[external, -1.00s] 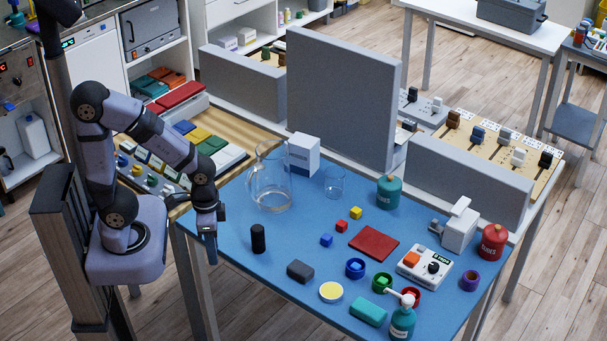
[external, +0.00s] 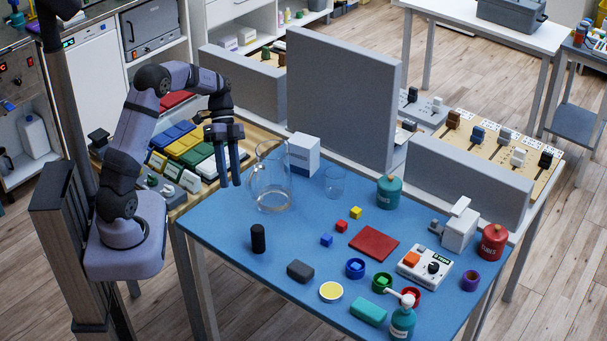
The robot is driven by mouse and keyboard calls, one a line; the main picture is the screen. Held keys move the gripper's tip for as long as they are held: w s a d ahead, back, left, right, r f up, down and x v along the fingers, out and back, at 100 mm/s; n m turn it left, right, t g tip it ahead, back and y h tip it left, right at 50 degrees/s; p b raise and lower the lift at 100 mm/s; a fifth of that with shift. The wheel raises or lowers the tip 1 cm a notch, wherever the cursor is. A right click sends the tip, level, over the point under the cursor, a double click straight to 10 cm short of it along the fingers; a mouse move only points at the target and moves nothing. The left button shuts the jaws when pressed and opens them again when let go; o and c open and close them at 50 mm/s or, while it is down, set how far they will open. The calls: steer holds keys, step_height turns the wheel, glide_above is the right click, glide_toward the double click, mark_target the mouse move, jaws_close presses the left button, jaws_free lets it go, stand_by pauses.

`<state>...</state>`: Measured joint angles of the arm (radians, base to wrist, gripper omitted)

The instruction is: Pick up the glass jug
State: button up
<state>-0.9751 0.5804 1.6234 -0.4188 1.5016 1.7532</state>
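The glass jug (external: 271,184) is clear and stands upright on the blue table top (external: 215,225), near its back left part. My gripper (external: 230,184) is just left of the jug in the picture, pointing down, with its fingertips at about the height of the jug's body. A narrow gap shows between the two dark fingers, and nothing is seen between them. It looks apart from the jug, though the depth between them is hard to judge.
A white box (external: 303,154) and a clear glass (external: 335,182) stand right of the jug. A black cylinder (external: 258,239) stands in front. A grey divider panel (external: 342,95) rises behind. Small blocks, cups and bottles fill the table's right side.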

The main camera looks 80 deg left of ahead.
steer(key=s+a+m+t+h, duration=0.2)
steer(key=s+a+t, duration=0.1)
steer(key=a, duration=0.4)
steer(key=t+h+b, duration=0.2)
steer(key=t+b, duration=0.2)
steer(key=t, duration=0.3)
glide_toward(246, 180)
steer(key=w+d+n, duration=0.1)
steer(key=w+d, duration=0.1)
steer(key=w+d+f+n+t, duration=0.1)
steer(key=w+d, duration=0.1)
steer(key=w+d+f+n+t+h, duration=0.1)
steer(key=w+d+n, duration=0.1)
steer(key=shift+w+d, duration=0.3)
steer(key=p+x, duration=0.4)
steer(key=x, duration=0.1)
steer(key=shift+w+f, duration=0.1)
steer(key=shift+f, duration=0.1)
